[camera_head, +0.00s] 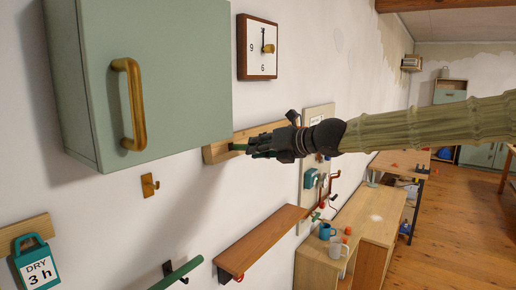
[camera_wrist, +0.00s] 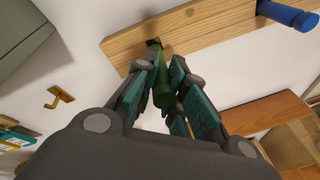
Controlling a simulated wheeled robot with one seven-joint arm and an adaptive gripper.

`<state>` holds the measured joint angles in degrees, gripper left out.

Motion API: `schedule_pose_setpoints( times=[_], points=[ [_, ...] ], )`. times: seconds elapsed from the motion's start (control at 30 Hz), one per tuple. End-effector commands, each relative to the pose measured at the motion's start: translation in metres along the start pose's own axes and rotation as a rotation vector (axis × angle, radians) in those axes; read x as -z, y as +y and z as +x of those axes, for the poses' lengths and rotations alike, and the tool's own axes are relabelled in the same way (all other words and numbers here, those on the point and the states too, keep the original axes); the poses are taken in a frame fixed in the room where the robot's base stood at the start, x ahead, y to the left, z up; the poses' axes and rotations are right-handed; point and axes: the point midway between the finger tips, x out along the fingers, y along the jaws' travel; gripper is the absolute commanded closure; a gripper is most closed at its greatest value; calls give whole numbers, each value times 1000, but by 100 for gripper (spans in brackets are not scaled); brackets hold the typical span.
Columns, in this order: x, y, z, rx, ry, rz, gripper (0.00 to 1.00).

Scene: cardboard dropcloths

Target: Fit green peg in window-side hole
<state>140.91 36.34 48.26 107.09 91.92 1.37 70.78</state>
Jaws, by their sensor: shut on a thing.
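The green peg (camera_wrist: 163,88) is between the two finger pads of my gripper (camera_wrist: 160,72) in the wrist view. Its far end meets the face of the wooden rail (camera_wrist: 205,25) near the rail's left end, at a dark spot; I cannot tell how deep it sits. A blue peg (camera_wrist: 288,15) sticks out of the rail farther right. In the head view my gripper (camera_head: 254,146) is at the wall rail (camera_head: 215,153), and a bit of green peg (camera_head: 238,147) shows at its tips.
A green wall cabinet (camera_head: 150,70) with a brass handle hangs left of the gripper. A clock (camera_head: 257,47) is above. A brass hook (camera_head: 149,185) and a wooden shelf (camera_head: 262,240) are below. A workbench with mugs stands lower right.

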Motion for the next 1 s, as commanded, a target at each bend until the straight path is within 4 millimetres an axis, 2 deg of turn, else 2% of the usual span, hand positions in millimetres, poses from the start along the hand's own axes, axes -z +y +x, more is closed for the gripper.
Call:
schedule_pose_setpoints(
  times=[0.53, 1.0],
  points=[
    [-1, 0, 0, -4, -4, 2, 100],
    [-2, 1, 8, -3, -4, 2, 100]
  ],
)
